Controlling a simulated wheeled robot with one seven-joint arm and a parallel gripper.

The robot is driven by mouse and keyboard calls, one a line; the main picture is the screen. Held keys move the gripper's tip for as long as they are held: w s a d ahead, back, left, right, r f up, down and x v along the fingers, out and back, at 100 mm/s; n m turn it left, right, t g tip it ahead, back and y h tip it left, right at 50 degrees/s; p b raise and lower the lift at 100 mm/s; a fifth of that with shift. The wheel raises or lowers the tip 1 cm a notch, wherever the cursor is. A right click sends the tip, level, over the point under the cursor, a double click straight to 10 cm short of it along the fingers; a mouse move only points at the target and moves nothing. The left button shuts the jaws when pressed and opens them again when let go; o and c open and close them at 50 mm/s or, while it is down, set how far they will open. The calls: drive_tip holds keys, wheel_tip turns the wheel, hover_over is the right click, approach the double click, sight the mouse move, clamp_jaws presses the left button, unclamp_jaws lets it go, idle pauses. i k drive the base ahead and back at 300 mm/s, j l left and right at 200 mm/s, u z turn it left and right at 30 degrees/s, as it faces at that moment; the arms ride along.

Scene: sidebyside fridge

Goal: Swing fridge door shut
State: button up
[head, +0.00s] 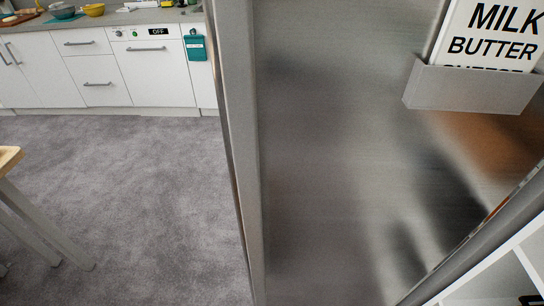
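A large brushed-steel fridge door panel (330,170) fills the middle and right of the head view. Its upright edge (240,150) stands at left centre. A grey pocket (475,88) on the panel holds a white card (492,35) reading MILK and BUTTER. At the lower right, a slanted edge (470,245) borders a white, shelf-like interior (490,285), so the fridge looks open there. How far the door stands open and its hinge are not clear. My gripper is not in view.
Grey carpet (130,190) lies clear left of the door. White cabinets (90,75) under a counter stand at the back left, with bowls (62,10) on top. A light table corner with legs (35,220) juts in at the left edge.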

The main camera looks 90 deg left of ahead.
sight(357, 164)
drive_tip(key=u, duration=1.5)
drive_tip(key=k+l+u, duration=0.1)
drive_tip(key=l, duration=0.25)
drive_tip(key=k+l+u, duration=0.1)
drive_tip(key=l, duration=0.25)
drive_tip(key=k+l+u, duration=0.1)
drive_tip(key=l, duration=0.25)
drive_tip(key=k+l, duration=0.15)
drive_tip(key=l, duration=0.2)
drive_tip(key=u, duration=0.05)
